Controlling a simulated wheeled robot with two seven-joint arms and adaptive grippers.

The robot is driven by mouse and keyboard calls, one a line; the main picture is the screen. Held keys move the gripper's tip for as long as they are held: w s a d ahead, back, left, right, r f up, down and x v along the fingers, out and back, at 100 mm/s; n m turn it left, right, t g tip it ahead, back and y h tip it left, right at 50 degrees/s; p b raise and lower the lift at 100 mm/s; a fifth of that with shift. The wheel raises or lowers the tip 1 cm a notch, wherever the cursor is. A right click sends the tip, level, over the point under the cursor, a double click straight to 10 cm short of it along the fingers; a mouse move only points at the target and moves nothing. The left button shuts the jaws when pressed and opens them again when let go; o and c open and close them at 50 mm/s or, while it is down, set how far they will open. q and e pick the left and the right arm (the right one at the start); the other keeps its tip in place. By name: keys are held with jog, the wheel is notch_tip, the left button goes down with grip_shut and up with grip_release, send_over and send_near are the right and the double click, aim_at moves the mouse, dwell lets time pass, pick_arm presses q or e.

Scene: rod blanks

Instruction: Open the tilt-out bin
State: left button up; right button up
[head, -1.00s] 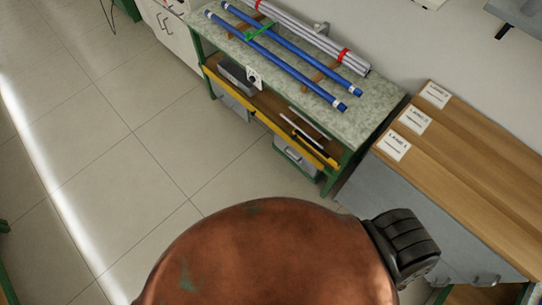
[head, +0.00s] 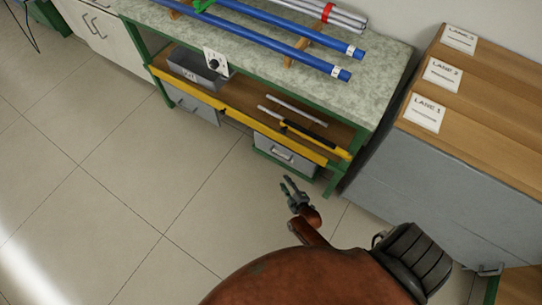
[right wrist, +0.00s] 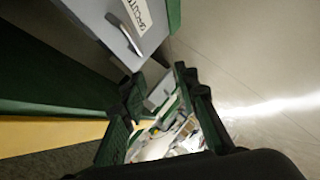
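A grey bin with a handle (head: 285,152) hangs under the right end of the green-framed bench. A similar grey front with a handle (head: 190,104) is further left under the same bench; which one tilts out is not shown. My right gripper (head: 286,184) is just in front of and below the right-hand bin, apart from it. In the right wrist view a grey bin front (right wrist: 110,22) with a bar handle and a partly readable label is ahead, upper left of my gripper (right wrist: 157,82). The two fingers are apart with nothing between them. My left gripper is out of view.
The bench top (head: 375,75) carries blue rods (head: 290,50) and grey rods (head: 345,17). A yellow rail (head: 240,116) edges the shelf above the bins. A wooden-topped grey cabinet (head: 420,180) with lane cards stands right. The floor left is clear.

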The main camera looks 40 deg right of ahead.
aim_at(279, 156)
jog(key=w+d+f+h+b, duration=0.1)
jog(key=w+d+b, duration=0.1)
jog(key=w+b, duration=0.2)
jog(key=w+d+f+n+t+h+b, duration=0.1)
jog(key=w+d+f+b, duration=0.1)
jog(key=w+b, duration=0.3)
jog(key=w+d+f+n+t+h+b, duration=0.1)
jog(key=w+d+h+b, duration=0.1)
jog(key=w+b, duration=0.3)
jog(key=shift+w+d+f, duration=0.2)
jog(key=shift+w+d, duration=0.1)
jog(key=shift+w, duration=0.15)
jog(key=shift+w+d+f, duration=0.2)
jog(key=shift+w+d, duration=0.1)
jog(key=shift+w, duration=0.15)
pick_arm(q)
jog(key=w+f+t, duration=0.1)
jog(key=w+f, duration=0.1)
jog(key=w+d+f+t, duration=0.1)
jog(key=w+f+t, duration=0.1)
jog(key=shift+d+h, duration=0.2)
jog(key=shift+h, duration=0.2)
pick_arm(e)
jog(key=shift+w+d+r, duration=0.1)
jog(key=shift+w, duration=0.2)
jog(key=shift+c, duration=0.3)
grip_shut()
jog(key=shift+s, duration=0.1)
